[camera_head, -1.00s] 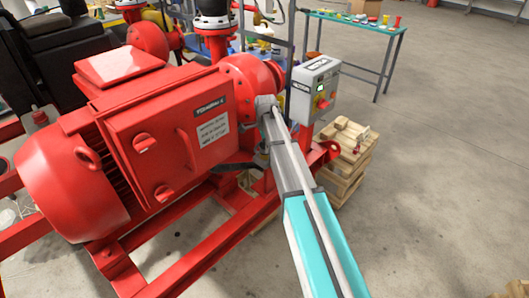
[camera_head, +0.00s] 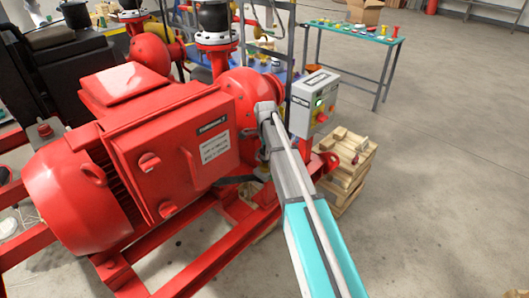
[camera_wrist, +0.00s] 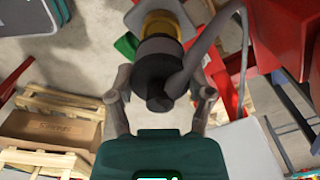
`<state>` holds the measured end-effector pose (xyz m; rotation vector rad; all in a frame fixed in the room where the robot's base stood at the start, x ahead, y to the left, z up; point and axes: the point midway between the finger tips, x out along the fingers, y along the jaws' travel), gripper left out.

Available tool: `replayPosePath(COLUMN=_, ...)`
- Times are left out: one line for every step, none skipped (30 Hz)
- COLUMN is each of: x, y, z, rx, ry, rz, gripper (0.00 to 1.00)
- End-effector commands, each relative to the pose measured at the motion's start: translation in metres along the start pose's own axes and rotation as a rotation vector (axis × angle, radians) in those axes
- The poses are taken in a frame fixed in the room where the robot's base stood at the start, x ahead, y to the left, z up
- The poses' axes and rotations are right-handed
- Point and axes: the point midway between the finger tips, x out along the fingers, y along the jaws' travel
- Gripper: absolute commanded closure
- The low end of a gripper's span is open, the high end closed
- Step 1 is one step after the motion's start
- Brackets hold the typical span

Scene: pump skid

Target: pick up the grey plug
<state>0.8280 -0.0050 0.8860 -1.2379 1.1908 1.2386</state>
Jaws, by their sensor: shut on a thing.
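The grey plug (camera_wrist: 158,60) shows in the middle of the wrist view as a dark, stubby cylinder with a thick grey cable leaving it to the upper right. A yellow ring or collar (camera_wrist: 160,24) is at its far end; I cannot tell if the plug is seated in it. My gripper (camera_wrist: 158,94) has one finger on each side of the plug and is shut on it. The exact contact points are hard to see. In the head view, the gripper and plug are hidden behind my arm and the red pump.
The red pump motor (camera_head: 75,195) on its red frame stands close left of my arm. A grey control box (camera_head: 313,103) and a stack of wooden pallets (camera_head: 345,178) are just right. A teal-topped table (camera_head: 350,31) stands behind; the floor at right is clear.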

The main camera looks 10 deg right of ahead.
Motion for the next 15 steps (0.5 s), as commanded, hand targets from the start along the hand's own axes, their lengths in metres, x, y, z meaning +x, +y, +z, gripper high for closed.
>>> replayPosePath(x=-0.012, y=0.0, z=0.0, rx=0.0, ry=0.0, rz=0.0, gripper=0.91)
replayPosePath(x=-0.015, y=0.0, z=0.0, rx=0.0, ry=0.0, rz=0.0, gripper=0.91)
replayPosePath(x=-0.019, y=0.0, z=0.0, rx=0.0, ry=0.0, rz=0.0, gripper=0.91)
replayPosePath(x=-0.022, y=0.0, z=0.0, rx=0.0, ry=0.0, rz=0.0, gripper=0.91)
replayPosePath(x=-0.025, y=0.0, z=0.0, rx=0.0, ry=0.0, rz=0.0, gripper=0.91)
replayPosePath(x=-0.029, y=0.0, z=0.0, rx=0.0, ry=0.0, rz=0.0, gripper=0.91)
replayPosePath(x=-0.032, y=0.0, z=0.0, rx=0.0, ry=0.0, rz=0.0, gripper=0.91)
replayPosePath(x=-0.035, y=0.0, z=0.0, rx=0.0, ry=0.0, rz=0.0, gripper=0.91)
replayPosePath(x=-0.039, y=0.0, z=0.0, rx=0.0, ry=0.0, rz=0.0, gripper=0.91)
replayPosePath(x=-0.041, y=0.0, z=0.0, rx=0.0, ry=0.0, rz=0.0, gripper=0.91)
replayPosePath(x=-0.044, y=0.0, z=0.0, rx=0.0, ry=0.0, rz=0.0, gripper=0.91)
replayPosePath(x=-0.046, y=0.0, z=0.0, rx=0.0, ry=0.0, rz=0.0, gripper=0.91)
replayPosePath(x=-0.049, y=0.0, z=0.0, rx=0.0, ry=0.0, rz=0.0, gripper=0.91)
replayPosePath(x=-0.05, y=0.0, z=0.0, rx=0.0, ry=0.0, rz=0.0, gripper=0.91)
replayPosePath(x=-0.052, y=0.0, z=0.0, rx=0.0, ry=0.0, rz=0.0, gripper=0.91)
